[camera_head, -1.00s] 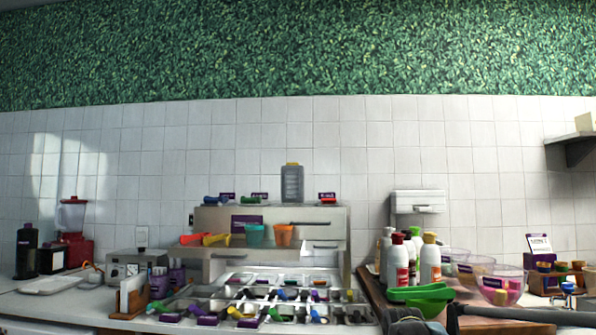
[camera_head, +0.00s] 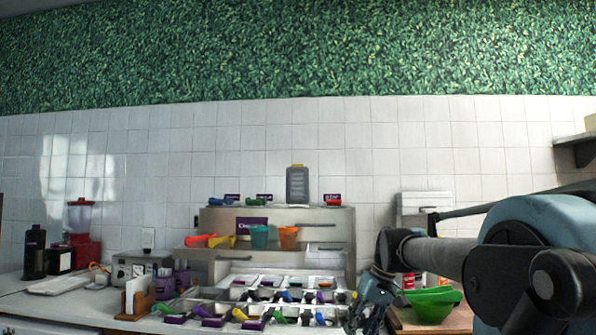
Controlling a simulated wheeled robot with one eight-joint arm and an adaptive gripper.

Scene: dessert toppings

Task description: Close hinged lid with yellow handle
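A grey upright panel (camera_head: 297,186) with a small yellow piece at its top edge stands on top of the steel topping station (camera_head: 225,218); it looks like the lid, raised. I cannot make out its hinge. My gripper (camera_head: 362,312) hangs low at the right end of the topping trays, right of and well below the panel. It is apart from the panel. Its fingers are small and dark against the trays, so I cannot tell whether they are open or shut.
Orange and teal cups (camera_head: 260,236) stand on the station's shelf, with coloured scoops beside them. Several scoops lie in the trays (camera_head: 205,293) below. Green bowls (camera_head: 432,304) sit at the right. The wall above the panel is clear.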

